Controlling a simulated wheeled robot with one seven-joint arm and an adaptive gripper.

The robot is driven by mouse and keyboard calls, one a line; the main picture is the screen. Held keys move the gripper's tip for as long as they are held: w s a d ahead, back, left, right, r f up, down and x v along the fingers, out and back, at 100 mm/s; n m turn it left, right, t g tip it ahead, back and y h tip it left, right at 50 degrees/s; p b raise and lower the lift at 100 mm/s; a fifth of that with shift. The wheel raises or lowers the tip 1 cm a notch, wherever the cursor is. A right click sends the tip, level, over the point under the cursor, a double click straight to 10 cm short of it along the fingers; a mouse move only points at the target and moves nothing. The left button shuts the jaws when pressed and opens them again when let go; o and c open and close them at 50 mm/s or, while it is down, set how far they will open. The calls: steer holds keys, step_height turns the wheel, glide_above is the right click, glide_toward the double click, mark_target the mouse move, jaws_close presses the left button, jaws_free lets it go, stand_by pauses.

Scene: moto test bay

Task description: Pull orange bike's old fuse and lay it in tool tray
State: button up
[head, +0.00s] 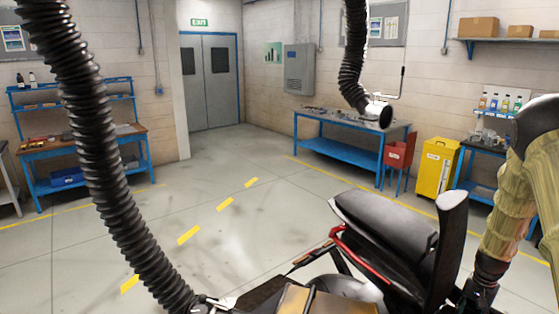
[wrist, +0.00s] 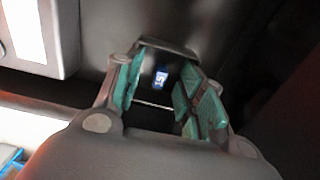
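The small blue fuse (wrist: 160,78), with pale "15"-like marks on it, sits in a dark area in the wrist view. My gripper (wrist: 160,94) is open, with one teal-padded finger on each side of the fuse in that view. I cannot tell whether either pad touches it or how deep it sits. In the head view, the motorcycle (head: 385,245) fills the lower middle, with a dark seat and a red frame tube. My gripper is hidden in the head view, down past the bike's right side. I cannot make out the tool tray for certain.
A grey box with a white label (wrist: 25,30) is close by at upper left in the wrist view. Black ribbed hoses (head: 100,160) hang in the head view. Blue benches (head: 345,150) and a yellow cabinet (head: 437,168) stand behind. The floor at left is open.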

stand_by(0.8)
jaws_close()
steer(key=shift+r, duration=0.2)
steer(key=shift+r+p, duration=1.9)
steer(key=shift+r, duration=0.9)
